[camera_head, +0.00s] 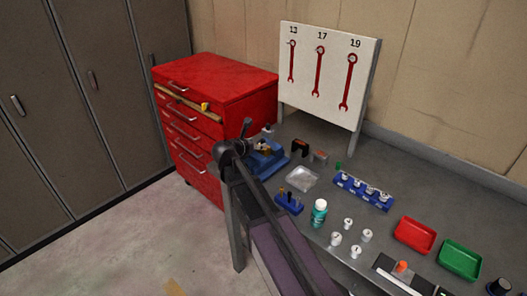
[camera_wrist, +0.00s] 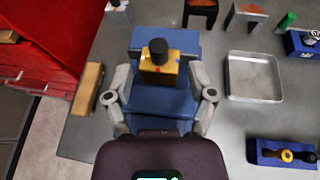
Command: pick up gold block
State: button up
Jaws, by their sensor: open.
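The gold block (camera_wrist: 161,68) sits on a blue fixture (camera_wrist: 160,102) in the wrist view, with a black cylinder (camera_wrist: 159,47) standing at its top. In the head view the gold block (camera_head: 263,147) is small and partly hidden near my arm, on the blue fixture (camera_head: 270,162). My gripper (camera_wrist: 162,82) is open, with one grey finger on each side of the gold block in the wrist view. Gaps show between the fingers and the block, and nothing is held. I cannot tell the height of the fingertips over the block.
A wooden bar (camera_wrist: 88,88) lies left of the fixture, by the red cabinet (camera_head: 215,95). A clear tray (camera_wrist: 254,76) and a blue holder (camera_wrist: 282,154) are to the right. Black (camera_wrist: 200,12) and grey (camera_wrist: 243,18) bracket-like parts stand behind. The grey table between them is bare.

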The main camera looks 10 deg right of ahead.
aim_at(262, 141)
jog(key=shift+b+x, duration=0.9)
jog(key=shift+x, duration=1.7)
jog(key=shift+w+r, duration=0.1)
grip_shut()
